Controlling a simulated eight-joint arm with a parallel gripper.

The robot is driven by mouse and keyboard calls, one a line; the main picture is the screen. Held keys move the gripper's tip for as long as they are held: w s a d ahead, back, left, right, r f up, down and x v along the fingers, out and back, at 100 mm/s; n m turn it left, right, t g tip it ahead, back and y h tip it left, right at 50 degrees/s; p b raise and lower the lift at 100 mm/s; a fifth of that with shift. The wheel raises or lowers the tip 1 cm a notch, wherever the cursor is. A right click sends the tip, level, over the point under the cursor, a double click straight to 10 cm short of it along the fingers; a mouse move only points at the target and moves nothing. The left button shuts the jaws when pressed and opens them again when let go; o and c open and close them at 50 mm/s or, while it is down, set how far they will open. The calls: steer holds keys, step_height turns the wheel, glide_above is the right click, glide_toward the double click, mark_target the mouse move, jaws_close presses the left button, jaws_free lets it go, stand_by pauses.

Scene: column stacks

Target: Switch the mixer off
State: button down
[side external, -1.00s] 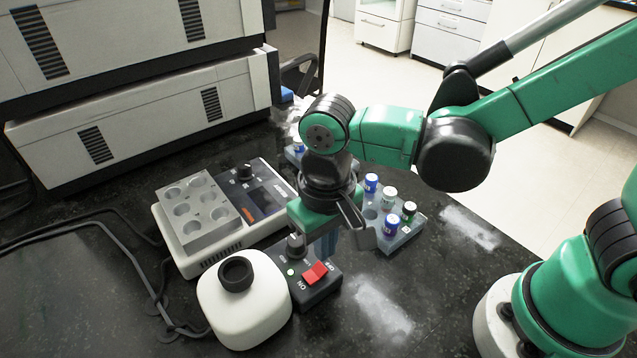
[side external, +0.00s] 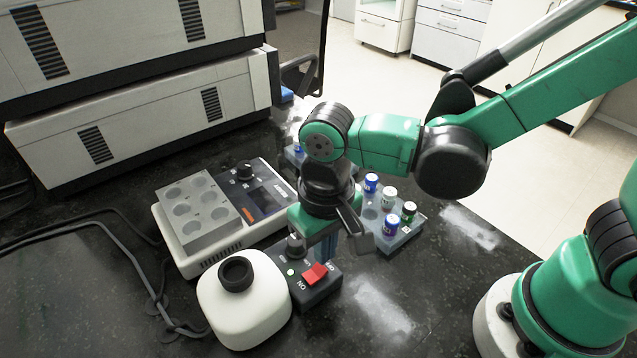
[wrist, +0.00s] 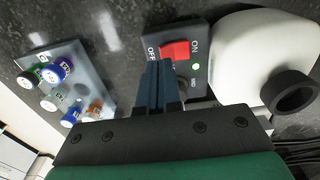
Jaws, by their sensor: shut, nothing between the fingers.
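The mixer's dark control box (side external: 325,288) has a red rocker switch (side external: 315,274) marked ON and OFF, a black knob and a lit green lamp (side external: 291,272). The switch also shows in the wrist view (wrist: 174,52), where the green lamp glows next to ON. My gripper (side external: 328,250) points down, with its blue fingers shut and empty just behind the switch. In the wrist view the closed fingertips (wrist: 159,68) are close to the switch's OFF end. I cannot tell whether they touch it.
A white round bottle (side external: 245,305) with a dark neck stands left of the control box. A heater block unit (side external: 195,215) sits behind it. A vial rack (side external: 405,236) with several capped vials is to the right. The bench in front is clear.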

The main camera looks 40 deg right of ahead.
steer(key=shift+f, duration=0.9)
stand_by(0.3)
steer(key=shift+r, duration=2.5)
steer(key=w+d+r+t, duration=0.1)
steer(key=d+r+t, duration=0.1)
steer(key=d, duration=0.5)
steer(key=w+d+r+t, duration=0.1)
steer(key=d+r+t, duration=0.1)
steer(key=d+t, duration=0.3)
steer(key=d, duration=0.3)
steer(key=shift+w+r, duration=0.25)
steer(key=shift+r, duration=0.1)
